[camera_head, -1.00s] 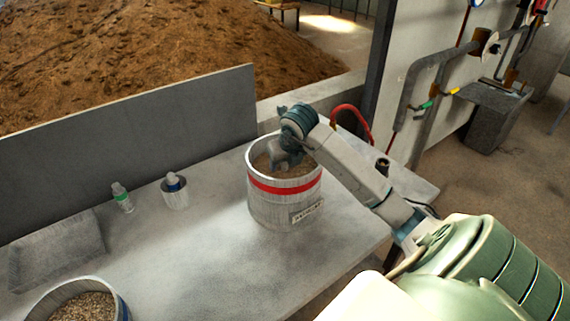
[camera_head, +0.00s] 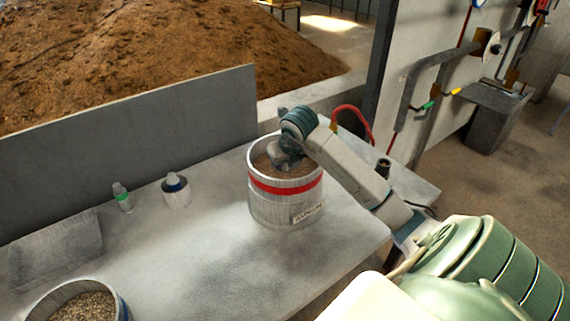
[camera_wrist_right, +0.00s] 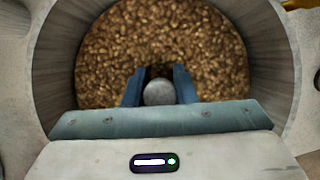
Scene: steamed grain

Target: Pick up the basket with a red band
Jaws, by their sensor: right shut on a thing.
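The basket with a red band (camera_head: 260,205) is a pale round tub on the table, with a label low on its front. It is filled with brown grain, which also shows in the right wrist view (camera_wrist_right: 215,50). My right gripper (camera_wrist_right: 158,88) reaches down inside the basket from above. Its two blue-grey fingers are shut on a round grey knob (camera_wrist_right: 158,93) at the middle of the grain. Whether the knob is fixed to the basket is hidden. The basket looks upright and appears to rest on the table. My left gripper is out of view.
A second tub of grain (camera_head: 122,303) with a blue band stands at the front left of the table (camera_head: 215,260). A grey panel (camera_head: 130,150) runs behind.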

